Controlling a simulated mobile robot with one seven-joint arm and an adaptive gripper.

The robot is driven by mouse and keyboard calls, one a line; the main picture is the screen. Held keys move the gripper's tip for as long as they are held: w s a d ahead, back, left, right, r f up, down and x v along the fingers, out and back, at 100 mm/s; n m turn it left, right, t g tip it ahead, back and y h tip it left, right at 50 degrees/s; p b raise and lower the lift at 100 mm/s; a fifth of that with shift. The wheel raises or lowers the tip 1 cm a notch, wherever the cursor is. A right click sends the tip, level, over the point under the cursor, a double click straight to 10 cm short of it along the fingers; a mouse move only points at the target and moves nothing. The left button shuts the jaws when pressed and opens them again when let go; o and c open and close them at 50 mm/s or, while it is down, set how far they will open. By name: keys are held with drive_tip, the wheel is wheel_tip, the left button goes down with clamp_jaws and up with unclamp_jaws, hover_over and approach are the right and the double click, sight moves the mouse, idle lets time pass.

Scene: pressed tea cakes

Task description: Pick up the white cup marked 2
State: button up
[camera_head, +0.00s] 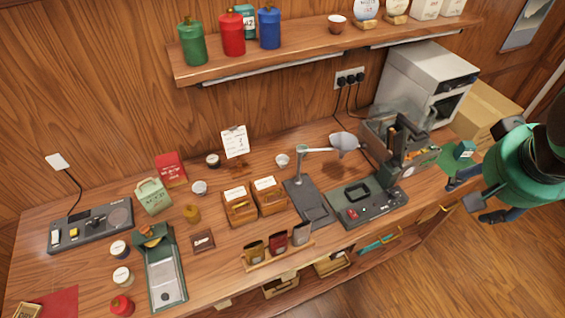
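Several small white cups or jars stand on the wooden counter: one left of the middle (199,188), one near the back (282,160), one with a dark top (212,161), and two at the left, an upper (119,249) and a lower one (122,276). Any numbers on them are too small to read, so I cannot tell which is marked 2. My gripper (470,197) is at the far right, beyond the counter's right front end and far from these cups. Its dark fingers look spread apart, with nothing seen between them.
A desk lamp (343,143), a grey machine (370,201) and wooden boxes (238,208) crowd the middle. A green scale-like tray (166,281) lies at the left front. A shelf (300,45) with canisters overhangs the back. Open floor (440,275) lies at the lower right.

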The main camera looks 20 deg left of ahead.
drive_tip(key=w+a+f+h+p, duration=0.1)
drive_tip(key=w+a, duration=0.3)
drive_tip(key=w, duration=0.8)
drive_tip(key=w+a+f+m+h+p, duration=0.15)
drive_tip(key=w+a, duration=0.25)
drive_tip(key=w, duration=0.9)
drive_tip(key=w+a+f+h, duration=0.15)
drive_tip(key=w+a, duration=0.25)
drive_tip(key=w, duration=0.8)
drive_tip(key=w+a+f+m+g+y, duration=0.1)
drive_tip(key=a+f+m, duration=0.1)
drive_tip(key=a+f, duration=0.45)
drive_tip(key=w+a+f+m+g+y+b, duration=0.1)
drive_tip(key=w+a+f+m+y, duration=0.2)
drive_tip(key=f, duration=0.7)
drive_tip(key=a+f+m+g, duration=0.2)
drive_tip(key=a+f, duration=0.5)
drive_tip(key=f, duration=0.2)
drive_tip(key=s+a+f, duration=0.2)
drive_tip(key=s+a, duration=0.1)
drive_tip(key=a, duration=0.3)
drive_tip(key=s+a+f+g+y, duration=0.1)
drive_tip(key=s+a+f, duration=0.1)
drive_tip(key=s+a, duration=0.2)
drive_tip(key=s+a+f+g+y+b, duration=0.1)
drive_tip(key=s+a+f, duration=0.1)
drive_tip(key=a, duration=0.8)
drive_tip(key=shift+s+a, duration=0.25)
drive_tip(key=shift+s, duration=0.55)
drive_tip(key=shift+f, duration=0.2)
